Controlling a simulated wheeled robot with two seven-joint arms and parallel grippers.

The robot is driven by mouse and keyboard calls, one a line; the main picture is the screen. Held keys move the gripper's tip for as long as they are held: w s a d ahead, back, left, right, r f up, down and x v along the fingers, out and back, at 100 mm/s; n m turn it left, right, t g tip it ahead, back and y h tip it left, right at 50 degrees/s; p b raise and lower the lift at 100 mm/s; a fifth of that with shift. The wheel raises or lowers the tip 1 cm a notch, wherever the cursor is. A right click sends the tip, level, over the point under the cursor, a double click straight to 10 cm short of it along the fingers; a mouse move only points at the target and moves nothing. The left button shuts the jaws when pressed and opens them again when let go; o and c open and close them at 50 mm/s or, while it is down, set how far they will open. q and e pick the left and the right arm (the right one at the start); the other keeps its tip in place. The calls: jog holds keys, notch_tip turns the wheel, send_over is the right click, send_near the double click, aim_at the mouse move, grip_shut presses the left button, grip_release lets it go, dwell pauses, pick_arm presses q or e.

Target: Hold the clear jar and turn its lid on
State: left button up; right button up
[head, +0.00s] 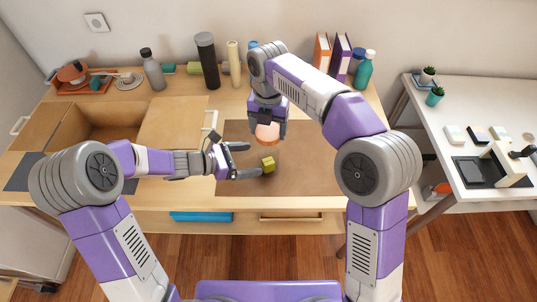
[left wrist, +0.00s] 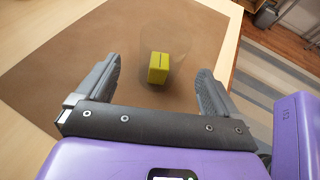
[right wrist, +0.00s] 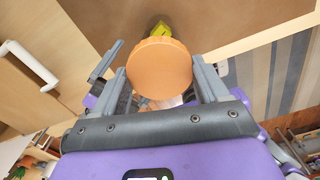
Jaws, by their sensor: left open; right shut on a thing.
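The clear jar (left wrist: 183,38) is see-through and faint, standing on the brown mat with a yellow block (left wrist: 158,68) inside it. In the head view the yellow block (head: 268,164) shows but the jar's walls hardly do. My left gripper (head: 254,160) is open, its fingers spread to either side of the jar's near part, low over the mat. My right gripper (head: 267,123) points down and is shut on the round orange lid (head: 268,133). In the right wrist view the lid (right wrist: 158,68) sits between the fingers and partly hides the block; contact with the jar cannot be told.
The brown mat (head: 318,165) is otherwise clear. An open wooden compartment (head: 105,122) lies left on the desk. Bottles, including a dark one (head: 207,62), and books (head: 340,57) line the back. A white side table (head: 470,190) stands right.

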aim_at(269, 161)
pick_arm(q)
jog(key=shift+s, duration=0.25)
pick_arm(e)
jog(key=shift+s, duration=0.25)
pick_arm(q)
jog(key=shift+x, duration=3.75)
jog(key=shift+w, duration=0.1)
jog(key=c, duration=1.5)
pick_arm(e)
jog(key=shift+w+f, duration=0.1)
jog(key=shift+f, duration=2.4)
jog(key=shift+f, duration=0.1)
jog(key=shift+f, duration=0.8)
